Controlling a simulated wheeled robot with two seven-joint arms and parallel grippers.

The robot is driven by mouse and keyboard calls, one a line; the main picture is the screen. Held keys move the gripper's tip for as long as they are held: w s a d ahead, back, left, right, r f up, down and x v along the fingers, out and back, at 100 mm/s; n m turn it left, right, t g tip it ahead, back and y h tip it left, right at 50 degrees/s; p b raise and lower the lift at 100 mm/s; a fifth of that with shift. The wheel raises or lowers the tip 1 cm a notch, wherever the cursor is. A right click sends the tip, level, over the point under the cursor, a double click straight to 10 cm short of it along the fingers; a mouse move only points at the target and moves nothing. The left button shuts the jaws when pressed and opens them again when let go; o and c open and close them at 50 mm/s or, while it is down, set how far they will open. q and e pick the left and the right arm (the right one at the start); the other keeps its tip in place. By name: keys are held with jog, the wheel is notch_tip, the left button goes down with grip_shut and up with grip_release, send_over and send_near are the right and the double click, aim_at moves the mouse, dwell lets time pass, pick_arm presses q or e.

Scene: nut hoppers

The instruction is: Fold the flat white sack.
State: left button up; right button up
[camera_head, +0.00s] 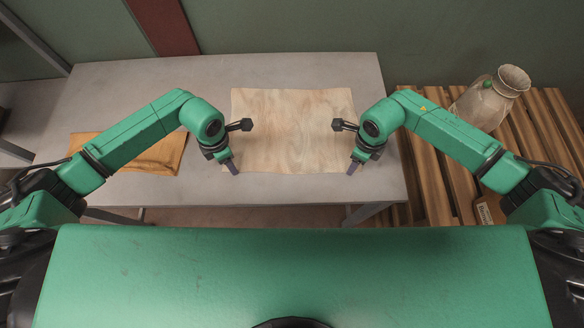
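A pale cream rectangular sheet (290,122) with a faint wavy, streaked pattern lies flat on the grey table; it appears to be the flat white sack. My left gripper (233,167) points down at its near left corner. My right gripper (353,167) points down by its near right corner. Nothing is visibly held.
The grey table (320,68) has free room behind the sheet. A folded orange-brown cloth (160,158) lies at the left, partly behind my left arm. A slatted wooden platform (545,130) at the right carries a bulging pale sack (482,103) with an open, flared top.

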pick_arm(q)
jog(key=shift+s, duration=0.25)
pick_arm(e)
jog(key=shift+s, duration=0.25)
pick_arm(q)
jog(key=shift+f+b, duration=0.2)
jog(key=shift+b, duration=0.1)
pick_arm(e)
jog(key=shift+f, duration=0.2)
pick_arm(q)
jog(key=shift+c, duration=1.2)
pick_arm(e)
jog(key=shift+r, duration=0.1)
jog(key=shift+c, duration=1.2)
pick_arm(q)
grip_shut()
pick_arm(e)
grip_shut()
pick_arm(q)
jog(key=shift+r, duration=0.15)
